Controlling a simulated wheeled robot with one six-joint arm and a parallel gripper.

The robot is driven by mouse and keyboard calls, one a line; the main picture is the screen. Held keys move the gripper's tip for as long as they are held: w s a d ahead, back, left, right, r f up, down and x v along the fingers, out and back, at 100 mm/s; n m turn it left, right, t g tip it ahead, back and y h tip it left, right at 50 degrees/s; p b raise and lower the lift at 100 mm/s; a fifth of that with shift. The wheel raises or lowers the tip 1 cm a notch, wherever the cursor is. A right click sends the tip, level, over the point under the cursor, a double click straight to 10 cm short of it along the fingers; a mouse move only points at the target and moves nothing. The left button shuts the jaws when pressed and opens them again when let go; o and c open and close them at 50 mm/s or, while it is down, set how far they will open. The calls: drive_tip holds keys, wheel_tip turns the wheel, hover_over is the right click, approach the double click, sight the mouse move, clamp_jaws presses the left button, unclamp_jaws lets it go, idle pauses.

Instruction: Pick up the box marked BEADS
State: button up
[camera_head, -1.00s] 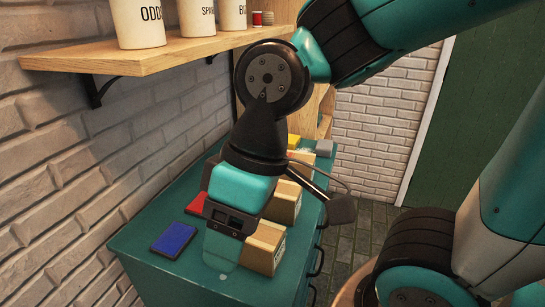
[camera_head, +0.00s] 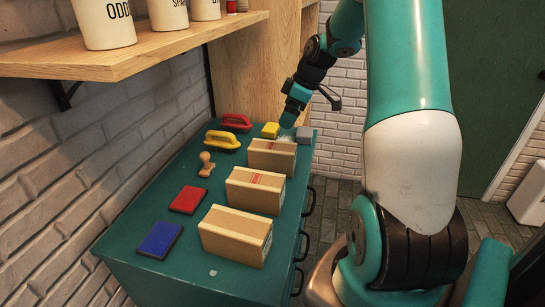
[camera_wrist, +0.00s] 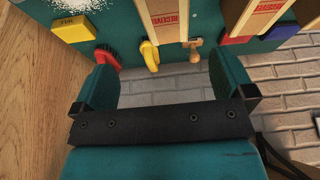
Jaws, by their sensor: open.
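Three cardboard boxes stand in a row along the right side of the teal cabinet top: a near box (camera_head: 236,236), a middle box (camera_head: 255,190) and a far box (camera_head: 272,158). No BEADS marking is readable on any of them, so I cannot tell which one it is. My gripper (camera_head: 288,117) is beyond the far box, above the cabinet's far end. In the wrist view my gripper (camera_wrist: 162,62) has its fingers wide apart with nothing between them. Two boxes with red-lettered tape show there, one at upper middle (camera_wrist: 165,22) and one at upper right (camera_wrist: 258,14).
On the cabinet (camera_head: 180,273) lie a blue pad (camera_head: 160,239), a red pad (camera_head: 187,199), a wooden stamp (camera_head: 206,164), yellow (camera_head: 222,140) and red (camera_head: 237,121) handled tools, a yellow block (camera_head: 271,130) and a grey block (camera_head: 305,134). A wooden shelf (camera_head: 150,55) with canisters overhangs the left.

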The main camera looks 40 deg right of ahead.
sight(273, 146)
drive_tip(key=p+x, duration=0.1)
drive_tip(key=x, duration=0.8)
drive_tip(key=shift+a+f+p, duration=0.1)
drive_tip(key=shift+a+p, duration=0.05)
drive_tip(key=shift+p, duration=0.2)
drive_tip(key=x, duration=0.1)
drive_tip(key=p+x, duration=0.1)
drive_tip(key=x, duration=0.1)
drive_tip(key=p+x, duration=0.1)
drive_tip(key=x, duration=0.1)
drive_tip(key=shift+s+a, duration=0.1)
drive_tip(key=shift+s, duration=0.25)
drive_tip(key=shift+w+f, duration=0.1)
drive_tip(key=shift+f, duration=0.15)
drive_tip(key=shift+f, duration=0.25)
drive_tip(key=c, duration=1)
drive_tip(key=shift+r, duration=0.1)
drive_tip(key=shift+c, duration=0.8)
drive_tip(key=shift+r, duration=0.1)
